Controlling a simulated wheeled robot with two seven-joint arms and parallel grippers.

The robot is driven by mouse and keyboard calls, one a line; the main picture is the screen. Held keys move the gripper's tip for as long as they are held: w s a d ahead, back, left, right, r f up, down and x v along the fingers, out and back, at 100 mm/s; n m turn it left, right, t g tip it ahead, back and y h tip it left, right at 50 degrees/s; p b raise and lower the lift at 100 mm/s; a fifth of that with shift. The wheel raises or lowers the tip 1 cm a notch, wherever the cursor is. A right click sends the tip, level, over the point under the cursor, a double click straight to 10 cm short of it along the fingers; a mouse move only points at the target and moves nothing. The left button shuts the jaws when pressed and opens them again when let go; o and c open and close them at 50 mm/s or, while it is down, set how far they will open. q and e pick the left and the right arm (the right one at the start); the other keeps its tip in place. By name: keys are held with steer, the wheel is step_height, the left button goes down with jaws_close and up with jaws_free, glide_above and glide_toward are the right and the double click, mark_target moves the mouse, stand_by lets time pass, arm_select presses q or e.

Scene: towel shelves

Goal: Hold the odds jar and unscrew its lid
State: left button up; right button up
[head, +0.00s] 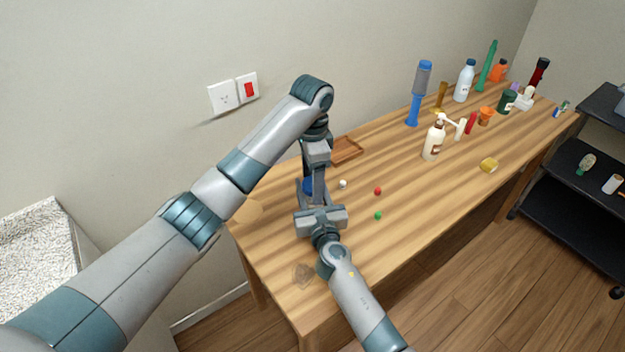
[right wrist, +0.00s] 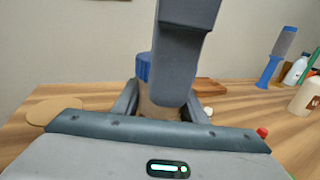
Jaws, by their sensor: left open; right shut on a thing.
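The odds jar (right wrist: 153,108) stands upright on the wooden table, with a brownish body and a ribbed blue lid (right wrist: 143,66) on top. My right gripper (right wrist: 160,100) is shut on the jar's body, one finger on each side. My left gripper (head: 316,182) comes down from above and is open at the lid. One grey finger of it (right wrist: 182,55) covers much of the lid and jar in the right wrist view. I cannot tell whether it touches the lid. In the head view my grippers hide most of the jar; only a bit of blue (head: 308,187) shows.
A wooden tray (head: 347,151) lies behind the grippers, and a round tan mat (head: 248,211) to their left. White (head: 343,184), red (head: 378,191) and green (head: 378,216) balls lie to the right. Several bottles, including a pump bottle (head: 433,142), stand farther right.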

arm_select(q)
steer(key=shift+m, duration=1.5)
steer(key=shift+a+m, duration=0.1)
steer(key=shift+m, duration=1.4)
steer(key=c, duration=1.2)
steer(key=shift+s, duration=0.1)
steer(key=shift+c, duration=0.2)
arm_select(e)
steer(key=shift+d, duration=0.1)
arm_select(q)
steer(key=shift+f, duration=0.1)
steer(key=shift+c, duration=0.5)
